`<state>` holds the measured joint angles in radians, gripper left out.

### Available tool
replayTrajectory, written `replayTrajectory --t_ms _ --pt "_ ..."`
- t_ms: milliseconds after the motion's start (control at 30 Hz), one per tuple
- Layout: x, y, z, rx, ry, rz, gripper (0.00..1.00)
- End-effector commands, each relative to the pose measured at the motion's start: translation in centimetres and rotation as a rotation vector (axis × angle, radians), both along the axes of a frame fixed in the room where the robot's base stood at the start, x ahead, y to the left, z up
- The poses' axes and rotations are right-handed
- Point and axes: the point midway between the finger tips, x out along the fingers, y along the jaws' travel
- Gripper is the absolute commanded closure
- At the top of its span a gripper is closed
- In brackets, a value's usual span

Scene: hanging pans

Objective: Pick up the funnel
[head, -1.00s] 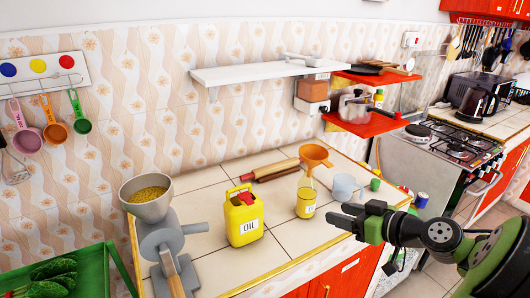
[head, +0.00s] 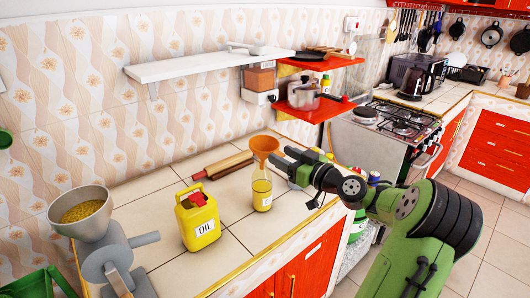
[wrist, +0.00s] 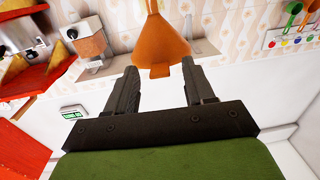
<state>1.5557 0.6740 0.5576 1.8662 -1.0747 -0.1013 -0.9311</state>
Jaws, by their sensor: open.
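The orange funnel (head: 265,148) sits upright in the neck of a glass bottle of yellow oil (head: 262,190) on the tiled counter. My gripper (head: 283,156) is just right of the funnel in the head view, with its fingers pointing toward it. In the wrist view, the funnel (wrist: 160,45) lies beyond and partly between the two spread fingers (wrist: 158,78). My gripper is open with nothing held. I cannot tell whether a finger touches the funnel.
A yellow oil can (head: 198,218) stands left of the bottle. A rolling pin (head: 215,165) lies behind it. A grinder with a bowl (head: 80,208) is at the left front. Shelves (head: 205,65) hang on the wall above. My arm partly covers items right of the bottle.

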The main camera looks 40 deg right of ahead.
Motion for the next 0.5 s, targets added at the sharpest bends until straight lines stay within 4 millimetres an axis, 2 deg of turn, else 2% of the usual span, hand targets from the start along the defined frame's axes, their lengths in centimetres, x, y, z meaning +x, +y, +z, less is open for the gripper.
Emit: replayTrajectory --t_ms 100,333,500 --pt "1.55 0.22 -0.02 0.000 0.000 0.003 0.47" --pt "1.70 0.15 -0.05 0.000 0.001 0.000 0.48" --pt "1.68 0.17 -0.04 0.000 0.001 0.000 0.74"
